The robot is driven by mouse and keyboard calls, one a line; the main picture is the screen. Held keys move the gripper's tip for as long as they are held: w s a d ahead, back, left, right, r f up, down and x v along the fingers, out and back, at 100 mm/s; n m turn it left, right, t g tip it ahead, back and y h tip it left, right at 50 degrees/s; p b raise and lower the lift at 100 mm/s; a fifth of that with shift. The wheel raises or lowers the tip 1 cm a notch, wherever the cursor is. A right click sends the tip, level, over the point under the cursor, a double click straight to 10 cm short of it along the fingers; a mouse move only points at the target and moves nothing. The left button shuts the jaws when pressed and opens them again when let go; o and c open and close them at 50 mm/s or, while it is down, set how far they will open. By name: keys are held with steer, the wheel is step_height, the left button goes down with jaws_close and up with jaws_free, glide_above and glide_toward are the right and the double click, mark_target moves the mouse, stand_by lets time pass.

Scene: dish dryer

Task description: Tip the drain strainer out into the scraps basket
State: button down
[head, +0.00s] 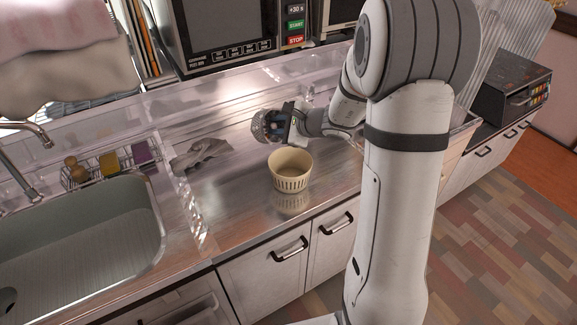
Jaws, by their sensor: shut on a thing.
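The drain strainer (261,127) is a small round metal mesh piece held at the tip of my gripper (276,125), raised above the steel counter. It looks turned on its side. My gripper is shut on it. The scraps basket (291,172) is a cream, slotted, round tub standing upright on the counter, below and slightly right of the strainer. The strainer and basket are apart. I see no contents in the basket, and the strainer's inside is hidden from this view.
A sink (95,235) with a wire caddy (112,162) lies at left. A crumpled grey cloth (201,153) lies on the counter (235,205) left of the basket. A microwave (222,30) stands at the back. The counter's front edge is close below the basket.

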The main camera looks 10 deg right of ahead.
mark_target(274, 126)
steer(key=shift+s+d+t+y+b, duration=0.35)
steer(key=shift+t+y+b, duration=0.2)
steer(key=shift+b, duration=0.9)
steer(key=shift+s+d+t+y+b, duration=0.55)
steer(key=shift+s+d+t+b, duration=0.2)
steer(key=shift+b, duration=0.5)
steer(key=shift+s+f+b, duration=0.1)
steer(key=shift+f+b, duration=0.1)
steer(key=shift+b, duration=0.4)
steer(key=shift+t+b, duration=0.3)
steer(key=shift+b, duration=0.5)
steer(key=t+y+b, duration=0.1)
steer(key=b, duration=0.3)
steer(key=s+d+t+y+b, duration=0.1)
steer(key=b, duration=0.4)
steer(key=shift+f, duration=0.15)
steer(key=t+y+b, duration=0.1)
steer(key=b, duration=0.3)
steer(key=s+t+y+b, duration=0.1)
steer(key=b, duration=0.4)
steer(key=shift+d+f, duration=0.35)
steer(key=shift+s+t+b, duration=0.1)
steer(key=shift+t+b, duration=0.2)
steer(key=shift+b, duration=0.2)
